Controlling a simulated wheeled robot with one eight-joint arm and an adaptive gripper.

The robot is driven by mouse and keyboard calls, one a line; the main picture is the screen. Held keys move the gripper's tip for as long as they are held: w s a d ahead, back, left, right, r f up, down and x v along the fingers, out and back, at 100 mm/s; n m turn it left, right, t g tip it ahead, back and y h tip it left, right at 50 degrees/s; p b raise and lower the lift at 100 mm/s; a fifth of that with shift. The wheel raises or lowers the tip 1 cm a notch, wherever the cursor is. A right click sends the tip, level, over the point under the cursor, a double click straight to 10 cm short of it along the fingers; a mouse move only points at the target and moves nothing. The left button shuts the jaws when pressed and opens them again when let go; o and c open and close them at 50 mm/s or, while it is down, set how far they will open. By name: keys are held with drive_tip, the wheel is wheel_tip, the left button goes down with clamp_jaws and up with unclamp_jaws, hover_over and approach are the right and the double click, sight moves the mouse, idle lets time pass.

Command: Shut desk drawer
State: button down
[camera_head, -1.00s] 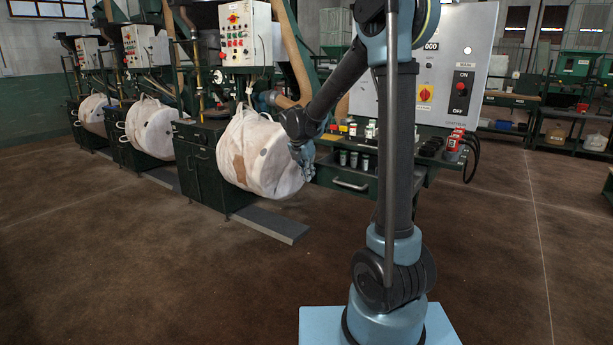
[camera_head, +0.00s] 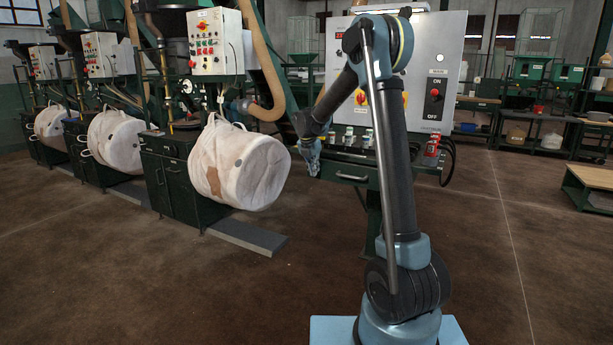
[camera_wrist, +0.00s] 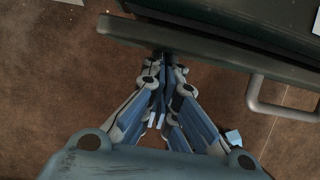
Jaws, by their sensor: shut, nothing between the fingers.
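The green desk's drawer front (camera_head: 355,177) with its light handle (camera_head: 352,178) shows in the head view, left of my arm. In the wrist view, the drawer front (camera_wrist: 220,53) is a long green strip that stands off from the desk body (camera_wrist: 250,22), with a dark gap between them. Its handle (camera_wrist: 283,108) projects to the right of my fingers. My gripper (camera_wrist: 165,57) is shut and empty, its fingertips at the near face of the drawer front, toward its left end. I cannot tell if they touch. In the head view my gripper (camera_head: 312,168) is small beside the drawer's left end.
A control cabinet (camera_head: 415,75) with a yellow-red switch stands above the desk, with small bottles (camera_head: 349,136) on the desktop. A large white bulk bag (camera_head: 240,165) hangs to the left, above a grey floor plate (camera_head: 248,234). The brown floor in front is open.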

drive_tip(key=w, duration=0.1)
drive_tip(key=w+d, duration=0.1)
drive_tip(key=w, duration=0.1)
drive_tip(key=shift+d+r, duration=0.1)
drive_tip(key=shift+d, duration=0.2)
